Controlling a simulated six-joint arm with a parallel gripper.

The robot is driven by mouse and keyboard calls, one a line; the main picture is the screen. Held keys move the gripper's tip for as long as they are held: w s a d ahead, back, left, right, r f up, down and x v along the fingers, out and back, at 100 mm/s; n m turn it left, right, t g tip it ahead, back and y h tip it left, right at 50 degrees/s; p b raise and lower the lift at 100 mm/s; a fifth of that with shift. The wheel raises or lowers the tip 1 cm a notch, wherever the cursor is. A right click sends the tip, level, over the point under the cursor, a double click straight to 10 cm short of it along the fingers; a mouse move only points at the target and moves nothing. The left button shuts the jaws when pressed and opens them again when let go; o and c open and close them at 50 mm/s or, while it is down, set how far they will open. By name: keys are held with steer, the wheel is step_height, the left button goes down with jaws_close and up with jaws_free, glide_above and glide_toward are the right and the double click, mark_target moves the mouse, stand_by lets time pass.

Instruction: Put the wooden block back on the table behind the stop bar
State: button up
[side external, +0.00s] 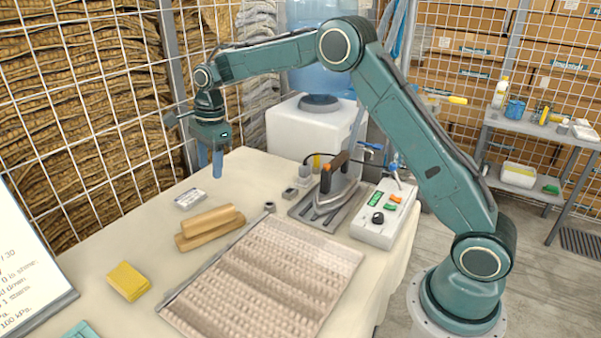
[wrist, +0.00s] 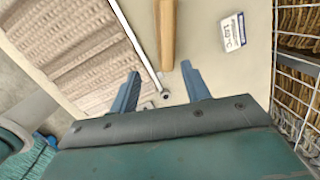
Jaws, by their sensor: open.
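The wooden block (side external: 210,228) is a light-brown slab with a narrower rounded piece along its top. It lies flat on the cream-covered table, left of the mat, and shows partly cut off at the top of the wrist view (wrist: 166,38). A thin metal bar (wrist: 137,42), perhaps the stop bar, runs along the mat edge; the block lies beside it, apart from it. My gripper (side external: 210,170) hangs fingers-down above the table's back part, clear of the block. Its two blue fingers are apart and empty in the wrist view (wrist: 160,72).
The beige ribbed mat (side external: 262,280) fills the front. An iron (side external: 330,195) on a plate and a control box (side external: 383,215) stand right. A yellow pad (side external: 128,281) lies left.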

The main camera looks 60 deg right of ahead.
steer(key=s+r+n+t, duration=0.2)
steer(key=s+r+n, duration=0.8)
steer(key=s+r, duration=0.6)
steer(key=s+f+n+t, duration=0.1)
steer(key=s+n, duration=0.4)
steer(key=s, duration=0.7)
steer(key=s+f+n+t+h, duration=0.1)
steer(key=s+f+n, duration=0.3)
steer(key=s, duration=0.8)
steer(key=shift+d+n+t, duration=0.3)
steer(key=shift+d+n, duration=0.1)
steer(key=shift+n, duration=0.3)
